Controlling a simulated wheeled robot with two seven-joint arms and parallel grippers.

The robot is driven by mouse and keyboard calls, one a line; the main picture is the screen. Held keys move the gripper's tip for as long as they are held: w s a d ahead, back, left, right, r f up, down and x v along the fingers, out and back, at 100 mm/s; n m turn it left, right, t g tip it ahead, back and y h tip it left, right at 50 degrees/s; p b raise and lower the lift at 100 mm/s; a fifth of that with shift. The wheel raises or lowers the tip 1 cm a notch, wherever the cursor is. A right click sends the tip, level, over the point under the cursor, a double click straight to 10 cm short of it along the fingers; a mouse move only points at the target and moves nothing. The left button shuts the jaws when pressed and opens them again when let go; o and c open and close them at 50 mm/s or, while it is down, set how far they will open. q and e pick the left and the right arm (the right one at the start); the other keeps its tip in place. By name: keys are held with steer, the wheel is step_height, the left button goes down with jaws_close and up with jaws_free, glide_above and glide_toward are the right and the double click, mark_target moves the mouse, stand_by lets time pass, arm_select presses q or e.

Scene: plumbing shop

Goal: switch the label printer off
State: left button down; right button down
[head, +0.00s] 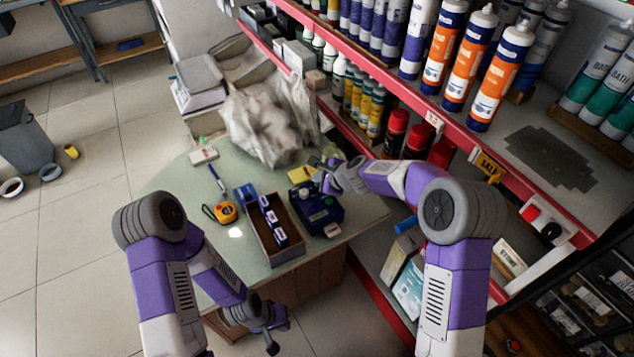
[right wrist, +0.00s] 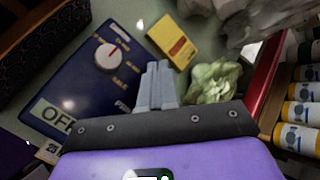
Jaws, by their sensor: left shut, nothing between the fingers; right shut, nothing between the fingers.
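The label printer (head: 318,212) is a dark blue box on the green round table, beside a long open box. In the right wrist view its blue top (right wrist: 75,80) carries a round white knob (right wrist: 109,57) with a red mark and small lettering around it. A white plate reading OFF (right wrist: 55,118) is at its lower left; I cannot tell the knob's setting. My right gripper (head: 326,176) is at the printer's far edge; in the wrist view its closed fingers (right wrist: 157,88) are right of the knob, apart from it. My left gripper (head: 272,328) is shut, low in front of the table.
A brown box (head: 262,243) with blue-and-white items stands left of the printer. A yellow pad (right wrist: 173,42) and crumpled greenish material (right wrist: 215,82) lie near the right fingers. A tape measure (head: 222,212) and plastic bag (head: 268,122) are on the table. Red-edged shelves (head: 400,95) rise close at right.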

steer(key=shift+r, duration=0.3)
step_height(320, 180, up, 6)
steer(key=p, duration=0.6)
stand_by(0.5)
